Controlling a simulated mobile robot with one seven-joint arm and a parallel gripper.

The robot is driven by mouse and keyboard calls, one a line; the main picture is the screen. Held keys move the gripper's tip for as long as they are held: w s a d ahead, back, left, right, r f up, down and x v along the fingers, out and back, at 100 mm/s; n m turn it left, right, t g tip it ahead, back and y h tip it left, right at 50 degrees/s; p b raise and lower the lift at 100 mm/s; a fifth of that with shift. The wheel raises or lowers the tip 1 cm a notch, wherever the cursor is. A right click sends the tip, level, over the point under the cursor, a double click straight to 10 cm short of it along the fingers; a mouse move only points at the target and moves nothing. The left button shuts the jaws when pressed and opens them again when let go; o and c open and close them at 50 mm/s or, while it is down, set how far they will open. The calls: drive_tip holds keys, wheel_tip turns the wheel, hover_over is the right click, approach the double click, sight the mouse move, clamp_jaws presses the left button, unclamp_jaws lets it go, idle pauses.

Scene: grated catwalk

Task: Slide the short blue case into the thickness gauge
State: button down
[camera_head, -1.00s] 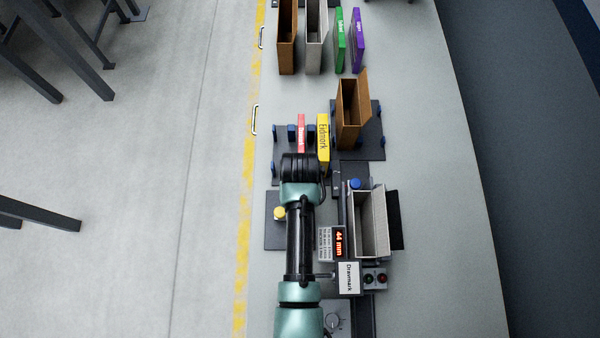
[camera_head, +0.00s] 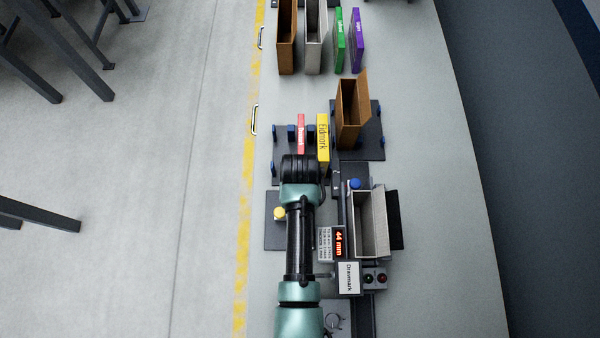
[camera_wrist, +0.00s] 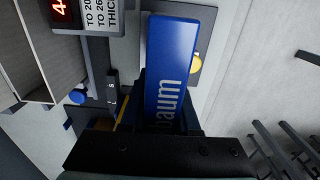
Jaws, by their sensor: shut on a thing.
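The blue case (camera_wrist: 170,70), lettered "...baum", is in my gripper (camera_wrist: 165,128), seen in the wrist view. The fingers are shut on its lower end and its far end points away from me. The thickness gauge shows a red display (camera_head: 339,242) reading 44 mm beside a lettered panel (camera_head: 325,243). A dark plate (camera_head: 271,236) with a yellow knob (camera_head: 279,213) lies left of my arm; the knob also shows in the wrist view (camera_wrist: 196,63), just right of the case. I cannot tell whether the case touches the gauge.
A red case (camera_head: 301,130) and a yellow case (camera_head: 323,140) stand beyond my arm. A brown open box (camera_head: 351,116) is to their right. A grey open box (camera_head: 371,225) stands right of the display, near a sign (camera_head: 349,279). The bench's right side is clear.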

drive_tip(key=shift+f+b, duration=1.75)
drive_tip(key=shift+f, duration=0.7)
drive_tip(key=shift+c, duration=0.8)
unclamp_jaws()
drive_tip(key=shift+r, duration=0.1)
drive_tip(key=shift+a+r+p, duration=0.1)
drive_tip(key=shift+r+p, duration=0.65)
drive_tip(key=shift+p, duration=0.1)
wheel_tip(320, 180, up, 6)
drive_tip(key=p, duration=0.6)
drive_tip(key=shift+r, duration=0.25)
